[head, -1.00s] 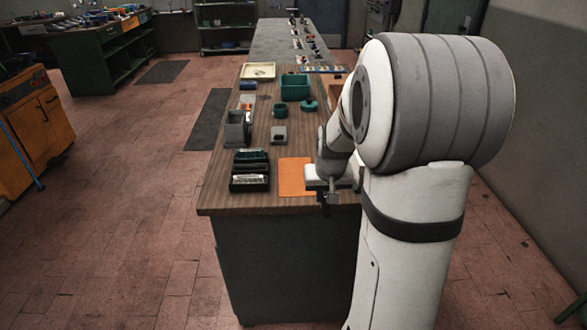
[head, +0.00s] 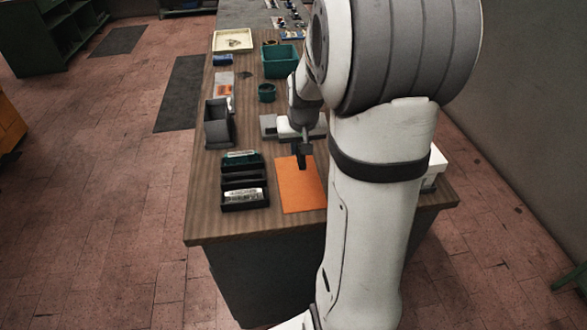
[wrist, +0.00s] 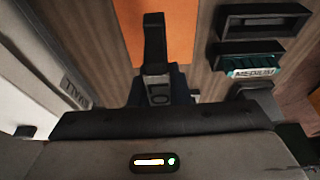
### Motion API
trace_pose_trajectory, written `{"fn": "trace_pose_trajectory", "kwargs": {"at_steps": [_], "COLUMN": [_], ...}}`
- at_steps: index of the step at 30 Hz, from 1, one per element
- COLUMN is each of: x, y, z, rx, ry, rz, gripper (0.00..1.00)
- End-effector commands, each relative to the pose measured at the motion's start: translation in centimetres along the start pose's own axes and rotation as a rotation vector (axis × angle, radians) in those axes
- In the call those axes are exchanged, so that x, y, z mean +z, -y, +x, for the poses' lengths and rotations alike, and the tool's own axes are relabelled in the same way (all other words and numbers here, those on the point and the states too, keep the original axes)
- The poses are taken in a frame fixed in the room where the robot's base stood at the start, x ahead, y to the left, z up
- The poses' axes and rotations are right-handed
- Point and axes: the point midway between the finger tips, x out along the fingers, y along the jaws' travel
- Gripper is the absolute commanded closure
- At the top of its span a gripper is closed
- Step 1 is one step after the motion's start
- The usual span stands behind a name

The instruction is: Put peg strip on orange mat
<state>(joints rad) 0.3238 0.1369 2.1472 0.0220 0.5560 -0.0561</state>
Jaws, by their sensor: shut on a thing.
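The orange mat (head: 299,192) lies flat near the front end of the wooden bench. It also shows at the top of the wrist view (wrist: 185,30). My gripper (head: 304,158) is above the mat's far part, pointing down. In the wrist view my gripper (wrist: 156,76) is shut on a dark blue piece, which I take to be the peg strip (wrist: 180,82). The fingers hide most of it, and its full shape cannot be told. In the head view it is too dark and small to separate from the fingers. Whether it touches the mat cannot be told.
A black bin rack (head: 245,199) with labelled compartments stands left of the mat. A grey block (head: 268,126) is close beside my gripper. Most of the mat is bare.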

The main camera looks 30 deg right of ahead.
Motion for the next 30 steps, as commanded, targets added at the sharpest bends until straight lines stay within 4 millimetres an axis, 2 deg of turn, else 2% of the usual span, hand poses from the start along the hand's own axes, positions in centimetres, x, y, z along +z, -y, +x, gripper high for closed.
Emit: {"fn": "trace_pose_trajectory", "kwargs": {"at_steps": [3,6,11,16,19,29,30], "x": [0.8,1.3,1.7,2.5,2.6,2.7,2.7], "y": [0.0,0.0,0.0,0.0,0.0,0.1,0.1], "z": [2.3,3.8,5.2,7.6,8.2,8.6,8.6], "rx": [0.000,0.000,0.000,0.000,0.000,0.000,-0.001], "ry": [0.006,0.005,0.004,0.006,0.003,0.001,0.001], "rz": [0.000,0.000,-0.001,-0.001,-0.001,-0.002,-0.002], "gripper": [1.00,1.00,1.00,1.00,1.00,1.00,0.83]}}
